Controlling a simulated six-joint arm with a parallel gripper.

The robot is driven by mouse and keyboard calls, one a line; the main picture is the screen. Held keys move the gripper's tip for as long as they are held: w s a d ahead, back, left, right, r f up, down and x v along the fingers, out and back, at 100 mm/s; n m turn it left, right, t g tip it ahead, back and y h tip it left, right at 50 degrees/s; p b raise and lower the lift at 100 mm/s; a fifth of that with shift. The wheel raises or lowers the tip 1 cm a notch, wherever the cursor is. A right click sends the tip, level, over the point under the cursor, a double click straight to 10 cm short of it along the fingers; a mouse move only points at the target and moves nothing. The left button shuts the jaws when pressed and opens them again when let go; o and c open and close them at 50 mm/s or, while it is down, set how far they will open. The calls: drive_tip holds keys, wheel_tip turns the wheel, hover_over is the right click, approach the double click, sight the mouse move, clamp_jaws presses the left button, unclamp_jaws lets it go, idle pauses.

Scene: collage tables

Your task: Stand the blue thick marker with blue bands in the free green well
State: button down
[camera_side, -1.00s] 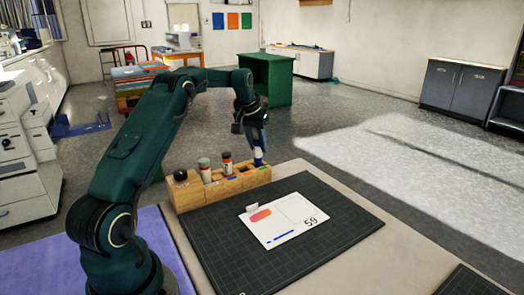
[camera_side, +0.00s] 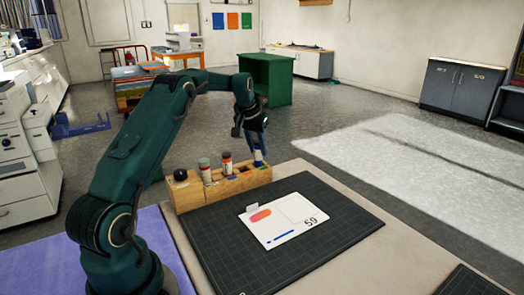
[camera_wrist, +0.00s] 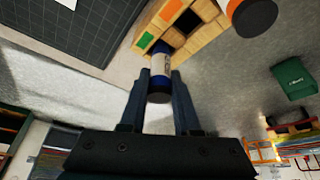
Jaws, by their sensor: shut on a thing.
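My gripper (camera_wrist: 160,84) is shut on the blue marker (camera_wrist: 161,66), which shows a white band and a dark blue end between the fingers. In the side view my gripper (camera_side: 257,150) holds the marker (camera_side: 258,157) nearly upright at the right end of the wooden block (camera_side: 195,199). In the wrist view the block (camera_wrist: 205,36) carries a green patch (camera_wrist: 145,40) beside the marker's far end. I cannot tell whether that end is inside the well or just above it.
A black-capped item (camera_side: 181,175), a grey-capped marker (camera_side: 204,171) and an orange-banded marker (camera_side: 227,164) stand in the block left of my gripper. A white card (camera_side: 283,226) lies on the dark cutting mat (camera_side: 340,235) in front. The mat's right side is clear.

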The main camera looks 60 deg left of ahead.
drive_tip(key=shift+f, duration=0.15)
drive_tip(key=shift+f, duration=0.35)
drive_tip(key=c, duration=0.6)
unclamp_jaws()
drive_tip(key=shift+o, duration=0.2)
drive_tip(key=shift+r, duration=3.75)
